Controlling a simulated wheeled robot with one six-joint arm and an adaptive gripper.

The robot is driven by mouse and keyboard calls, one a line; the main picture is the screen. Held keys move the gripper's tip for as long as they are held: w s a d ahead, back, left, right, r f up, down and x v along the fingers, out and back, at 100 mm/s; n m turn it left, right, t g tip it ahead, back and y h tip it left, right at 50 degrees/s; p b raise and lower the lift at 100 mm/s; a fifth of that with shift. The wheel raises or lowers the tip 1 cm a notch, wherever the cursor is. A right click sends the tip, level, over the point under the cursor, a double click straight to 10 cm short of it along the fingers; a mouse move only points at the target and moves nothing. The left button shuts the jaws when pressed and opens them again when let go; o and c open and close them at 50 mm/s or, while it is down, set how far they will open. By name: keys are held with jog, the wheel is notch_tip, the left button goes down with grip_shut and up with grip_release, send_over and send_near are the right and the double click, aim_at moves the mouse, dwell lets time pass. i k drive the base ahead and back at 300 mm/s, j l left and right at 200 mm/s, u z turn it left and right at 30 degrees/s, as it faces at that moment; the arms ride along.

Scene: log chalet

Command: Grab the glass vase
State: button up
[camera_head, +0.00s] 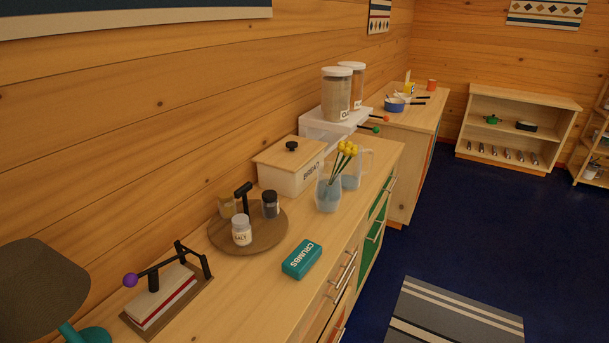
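The glass vase (328,198) stands upright on the wooden counter (262,305), near its front edge. It is clear, looks partly filled with water, and holds yellow flowers (346,151) on green stems that lean to the right. A clear glass jug (366,164) with a handle stands close behind it and partly overlaps it in the picture. My gripper is not in view.
A bread box (288,179) stands left of the vase. A round wooden tray (262,238) with a salt jar (242,230), and a teal crumbs box (302,259), are nearer. A napkin holder (163,300) and a lamp (40,287) are at lower left. Blue floor (455,235) is open at right.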

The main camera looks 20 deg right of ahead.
aim_at(329, 189)
jog(key=z, duration=1.05)
jog(key=i+l+z, duration=0.3)
jog(key=i+z, duration=0.2)
jog(key=i+l+z, duration=0.1)
jog(key=i+z, duration=0.4)
jog(key=i, duration=1.7)
jog(key=i+l+u, duration=0.1)
jog(key=i+u, duration=0.35)
jog(key=i+l+u, duration=0.25)
jog(key=i+u, duration=0.15)
jog(key=i, duration=0.15)
